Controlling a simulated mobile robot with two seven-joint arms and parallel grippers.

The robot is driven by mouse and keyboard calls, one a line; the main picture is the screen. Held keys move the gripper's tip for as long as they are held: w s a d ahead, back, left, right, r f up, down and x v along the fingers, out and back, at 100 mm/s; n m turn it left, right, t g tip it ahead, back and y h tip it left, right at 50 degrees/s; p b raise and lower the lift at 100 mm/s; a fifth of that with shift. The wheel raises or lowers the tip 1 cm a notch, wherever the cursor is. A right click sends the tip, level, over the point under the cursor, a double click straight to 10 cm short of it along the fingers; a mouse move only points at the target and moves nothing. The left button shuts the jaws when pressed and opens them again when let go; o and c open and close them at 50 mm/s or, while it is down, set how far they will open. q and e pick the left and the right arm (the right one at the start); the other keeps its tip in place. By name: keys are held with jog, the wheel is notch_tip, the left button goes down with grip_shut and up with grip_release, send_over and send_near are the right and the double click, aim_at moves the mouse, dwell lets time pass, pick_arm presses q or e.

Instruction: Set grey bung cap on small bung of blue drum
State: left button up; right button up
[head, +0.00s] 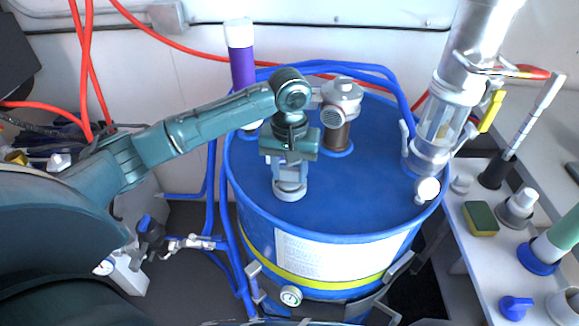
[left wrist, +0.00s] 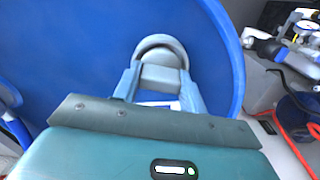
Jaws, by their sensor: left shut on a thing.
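The blue drum (head: 350,190) stands upright in the middle of the head view, and its blue top fills much of the left wrist view (left wrist: 70,60). My left gripper (head: 290,180) points down over the front left part of the drum top. It is shut on the grey bung cap (head: 289,193), which shows just below the fingers. In the left wrist view the round grey cap (left wrist: 160,52) sits between the fingertips. The small bung is not visible, and I cannot tell whether the cap touches the drum top. My right gripper is not in view.
A brown-necked metal fitting (head: 337,125) stands on the drum behind my gripper. A large clear-and-metal pipe (head: 437,125) rises at the right. A purple tube (head: 241,60) stands behind. The right shelf holds a sponge (head: 480,219) and a blue knob (head: 516,307). Blue hoses run around the drum.

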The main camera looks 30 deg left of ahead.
aim_at(289, 169)
pick_arm(q)
jog(key=o, duration=0.7)
jog(key=shift+r, duration=0.1)
notch_tip(289, 169, up, 11)
jog(key=shift+f, duration=0.1)
dwell(0.6)
jog(key=shift+s, duration=0.1)
dwell(0.4)
